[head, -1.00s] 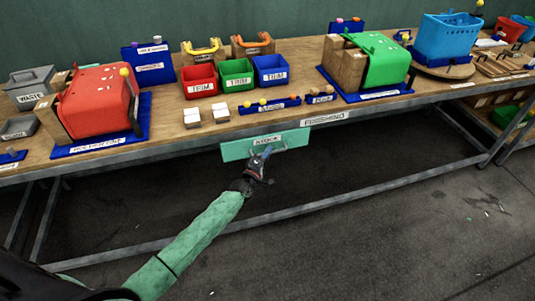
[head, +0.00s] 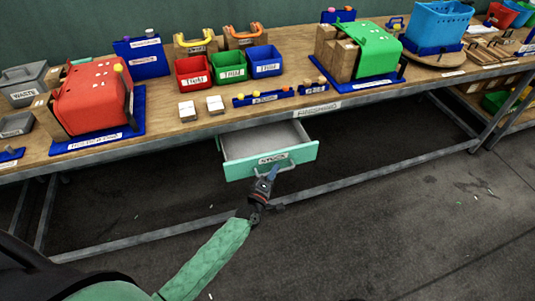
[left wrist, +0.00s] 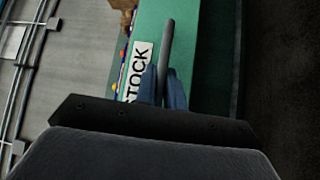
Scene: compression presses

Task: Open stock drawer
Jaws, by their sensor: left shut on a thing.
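The stock drawer (head: 237,168) hangs under the workbench in the head view. It is pulled partly out, and its grey inside shows and looks empty. Its green front carries a white STOCK label and a grey bar handle (head: 288,168). My left gripper (head: 270,174) is shut on the handle, in front of the drawer. In the left wrist view the blue fingers (left wrist: 164,88) sit on both sides of the grey handle bar (left wrist: 168,45), beside the STOCK label (left wrist: 137,72). My right gripper is not in view.
The wooden workbench (head: 215,122) holds a red press (head: 92,100), a green press (head: 375,50), and red, green and blue bins (head: 229,67). A metal rail (head: 150,236) runs low under the bench. The floor in front is clear.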

